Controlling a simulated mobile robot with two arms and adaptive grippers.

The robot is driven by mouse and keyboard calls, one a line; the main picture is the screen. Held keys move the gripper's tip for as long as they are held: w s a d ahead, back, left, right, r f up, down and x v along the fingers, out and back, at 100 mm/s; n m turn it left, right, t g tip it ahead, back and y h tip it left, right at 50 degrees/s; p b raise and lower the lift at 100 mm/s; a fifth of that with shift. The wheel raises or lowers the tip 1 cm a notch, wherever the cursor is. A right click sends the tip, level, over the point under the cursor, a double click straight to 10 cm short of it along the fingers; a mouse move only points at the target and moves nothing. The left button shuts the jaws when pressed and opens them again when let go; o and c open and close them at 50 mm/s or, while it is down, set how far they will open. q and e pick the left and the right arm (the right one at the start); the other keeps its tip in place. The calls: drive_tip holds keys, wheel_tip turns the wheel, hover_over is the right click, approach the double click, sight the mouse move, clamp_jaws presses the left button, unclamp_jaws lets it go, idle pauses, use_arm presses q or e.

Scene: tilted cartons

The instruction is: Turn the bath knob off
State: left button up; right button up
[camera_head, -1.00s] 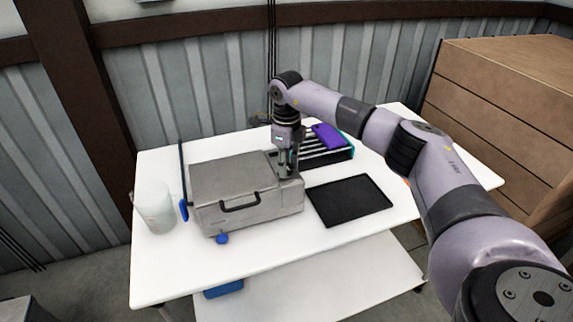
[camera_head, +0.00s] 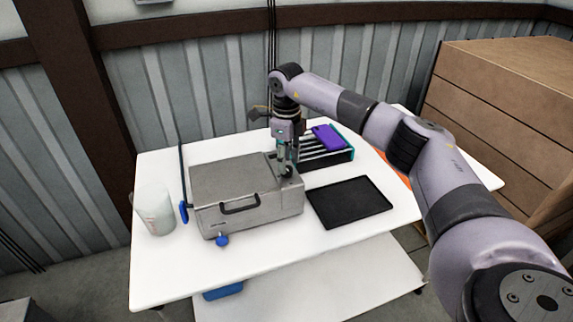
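The bath is a grey metal box (camera_head: 235,190) with a closed lid and a dark front handle, standing on the white table. A small dark round part (camera_head: 287,171), which looks like the knob, is on top at its right end, partly covered by my gripper. My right gripper (camera_head: 284,163) points down over that end, at or very close to this part. Its fingers are too small and overlapped to tell whether they are open, shut or touching. A blue knob-like piece (camera_head: 222,240) is low at the bath's front. My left gripper is not in view.
A black tray (camera_head: 350,201) lies right of the bath. Behind it is a dark rack (camera_head: 325,158) with a purple item (camera_head: 328,137). A whitish beaker (camera_head: 155,210) stands at left. Cartons (camera_head: 500,110) are stacked at right. The table's front strip is clear.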

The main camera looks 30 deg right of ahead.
wheel_tip(320, 180, up, 10)
idle(0.3)
drive_tip(key=shift+s+f, duration=0.1)
drive_tip(key=shift+f, duration=0.1)
idle(0.3)
